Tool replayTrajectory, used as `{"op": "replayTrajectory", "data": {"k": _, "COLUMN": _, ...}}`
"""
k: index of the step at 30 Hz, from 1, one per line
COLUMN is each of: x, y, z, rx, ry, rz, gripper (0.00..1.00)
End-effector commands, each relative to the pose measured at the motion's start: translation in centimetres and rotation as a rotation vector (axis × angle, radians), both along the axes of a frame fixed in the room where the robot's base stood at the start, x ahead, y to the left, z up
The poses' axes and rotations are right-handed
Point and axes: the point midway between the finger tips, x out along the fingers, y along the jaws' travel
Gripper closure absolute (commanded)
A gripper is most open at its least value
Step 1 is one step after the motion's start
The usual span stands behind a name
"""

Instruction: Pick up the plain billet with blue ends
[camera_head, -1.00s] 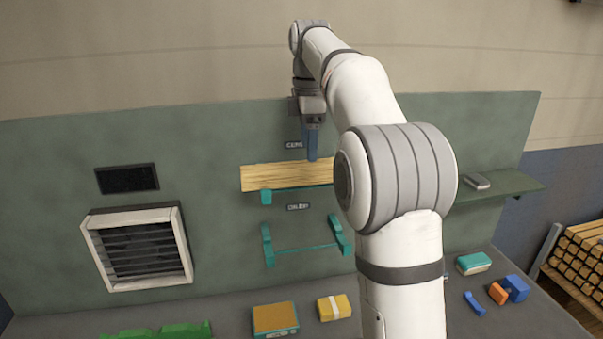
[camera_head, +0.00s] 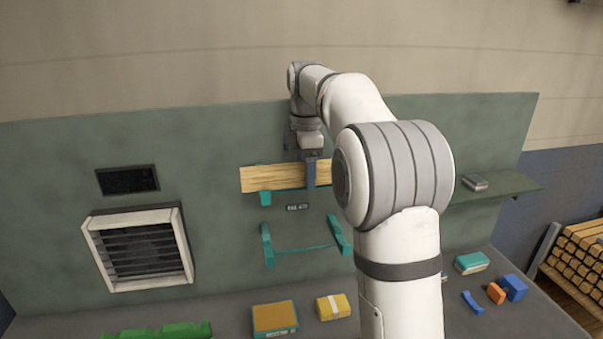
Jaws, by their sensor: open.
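A pale plain wooden billet (camera_head: 270,178) lies across the upper teal bracket (camera_head: 266,197) on the green wall panel. Its right part is hidden behind my gripper and arm, and no blue end shows on the part in view. My gripper (camera_head: 310,180) points down at the billet's right part, with a blue-grey finger in front of the billet's face. It is open; only one finger shows clearly, and I cannot tell whether it touches the wood.
A lower teal bracket (camera_head: 305,249) below is empty. The bench holds a yellow block (camera_head: 333,307), an orange-topped box (camera_head: 275,318), a green piece (camera_head: 160,331) and blue and orange pieces (camera_head: 514,287). A shelf (camera_head: 505,190) is at right. Stacked billets (camera_head: 580,255) stand beyond.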

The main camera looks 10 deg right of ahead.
Motion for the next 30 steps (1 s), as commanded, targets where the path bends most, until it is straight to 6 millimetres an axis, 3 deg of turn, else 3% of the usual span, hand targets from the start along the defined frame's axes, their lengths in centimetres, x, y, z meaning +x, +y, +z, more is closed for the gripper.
{"op": "replayTrajectory", "data": {"k": 4, "x": 0.00, "y": -0.03, "z": 0.01, "rx": 0.000, "ry": 0.000, "rz": -0.001, "gripper": 0.34}}
{"op": "replayTrajectory", "data": {"k": 26, "x": 0.01, "y": -0.09, "z": 0.03, "rx": 0.000, "ry": 0.000, "rz": -0.002, "gripper": 0.93}}
{"op": "replayTrajectory", "data": {"k": 30, "x": 0.01, "y": -0.10, "z": 0.12, "rx": 0.000, "ry": -0.002, "rz": -0.002, "gripper": 0.95}}
